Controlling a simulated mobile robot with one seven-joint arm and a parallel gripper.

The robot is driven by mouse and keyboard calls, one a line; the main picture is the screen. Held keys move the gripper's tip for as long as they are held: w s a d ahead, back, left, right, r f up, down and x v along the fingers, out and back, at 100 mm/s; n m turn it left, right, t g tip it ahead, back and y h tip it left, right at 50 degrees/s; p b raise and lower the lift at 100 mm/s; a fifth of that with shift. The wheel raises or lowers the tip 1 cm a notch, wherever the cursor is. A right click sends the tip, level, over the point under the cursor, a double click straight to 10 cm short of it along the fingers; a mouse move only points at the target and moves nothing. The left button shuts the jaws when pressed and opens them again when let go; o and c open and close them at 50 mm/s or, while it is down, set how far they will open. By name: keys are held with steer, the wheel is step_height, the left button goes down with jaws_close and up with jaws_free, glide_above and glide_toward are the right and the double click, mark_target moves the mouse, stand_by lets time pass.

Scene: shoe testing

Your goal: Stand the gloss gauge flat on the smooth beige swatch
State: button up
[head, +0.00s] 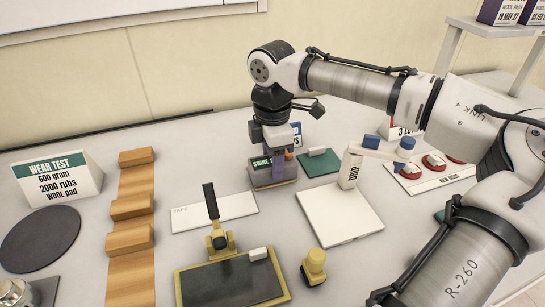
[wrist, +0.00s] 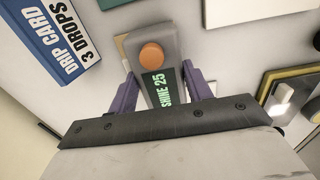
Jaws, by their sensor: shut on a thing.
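The gloss gauge (wrist: 157,36) is a grey block with an orange button and a dark display reading SHINE 25 in green. My gripper (wrist: 162,88) is shut on it, with a purple finger on each side. In the head view the gauge (head: 261,176) is upright at the back middle of the table, below my gripper (head: 270,163). A beige edge (wrist: 122,45), seemingly the beige swatch, shows beside and behind the gauge in the wrist view. The gauge and fingers hide the rest of it. I cannot tell whether the gauge's base touches it.
A green swatch (head: 310,169) with a white block lies just right of the gauge. A white panel (head: 322,226) bears an upright white device (head: 350,168). A pale TAPE board (head: 190,220) lies in front left. The DRIP CARD box (wrist: 62,45) stands close by.

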steer(key=shift+f, duration=0.15)
steer(key=o, duration=1.2)
steer(key=shift+c, duration=0.2)
step_height(320, 180, up, 12)
steer(key=shift+r, duration=0.2)
